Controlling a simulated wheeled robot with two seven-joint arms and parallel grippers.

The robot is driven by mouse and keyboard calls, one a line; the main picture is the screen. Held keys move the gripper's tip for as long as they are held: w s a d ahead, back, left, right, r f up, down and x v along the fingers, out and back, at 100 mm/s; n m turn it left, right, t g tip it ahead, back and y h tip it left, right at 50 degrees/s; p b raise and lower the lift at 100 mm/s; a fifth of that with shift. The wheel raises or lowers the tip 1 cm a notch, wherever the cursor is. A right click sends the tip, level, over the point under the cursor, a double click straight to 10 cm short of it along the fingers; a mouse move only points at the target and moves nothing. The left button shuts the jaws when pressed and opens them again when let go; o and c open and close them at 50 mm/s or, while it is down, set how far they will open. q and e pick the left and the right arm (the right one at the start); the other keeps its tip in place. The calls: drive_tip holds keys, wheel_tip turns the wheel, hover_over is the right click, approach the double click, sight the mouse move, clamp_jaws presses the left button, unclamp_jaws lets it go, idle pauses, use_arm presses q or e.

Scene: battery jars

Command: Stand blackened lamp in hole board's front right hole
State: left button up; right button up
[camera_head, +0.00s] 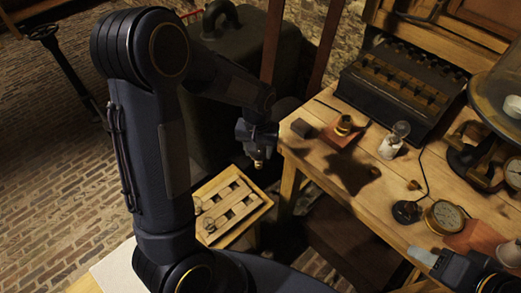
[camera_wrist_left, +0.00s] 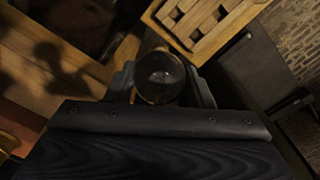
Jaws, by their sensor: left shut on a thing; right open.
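The blackened lamp (camera_wrist_left: 160,80) shows as a dark glass bulb between the fingers of my left gripper (camera_wrist_left: 162,88) in the left wrist view. In the head view my left gripper (camera_head: 257,140) is shut on it, and its brass base (camera_head: 258,164) points down. The hole board (camera_head: 262,207) is a pale wooden board with square holes, below and to the left of the lamp, apart from it. Two clear lamps (camera_head: 209,225) stand along its left side. The board also shows in the left wrist view (camera_wrist_left: 238,23). My right gripper (camera_head: 425,258) is open at the lower right.
A wooden workbench (camera_head: 300,150) stands right of the hole board. It holds a lamp socket (camera_head: 343,125), a clear lamp on a white base (camera_head: 390,147), a black rack (camera_head: 400,88), a gauge (camera_head: 445,216) and a glass dome (camera_head: 497,85). A dark green case (camera_head: 225,60) stands behind.

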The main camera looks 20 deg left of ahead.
use_arm(q)
drive_tip(key=s+a+f+n+b, duration=0.1)
drive_tip(key=f+n+b, duration=0.1)
drive_tip(key=f+b, duration=0.8)
drive_tip(key=s+a+f+n+b, duration=0.2)
drive_tip(key=f+b, duration=0.8)
drive_tip(key=b, duration=0.3)
drive_tip(key=shift+a+f, duration=0.2)
drive_tip(key=shift+f, duration=0.1)
drive_tip(key=shift+f+b, duration=1.15)
drive_tip(key=shift+f, duration=0.5)
idle(0.4)
drive_tip(key=o, duration=1.2)
drive_tip(key=shift+c, duration=0.2)
drive_tip(key=shift+r, duration=0.1)
wheel_tip(320, 180, up, 8)
drive_tip(key=p, duration=0.3)
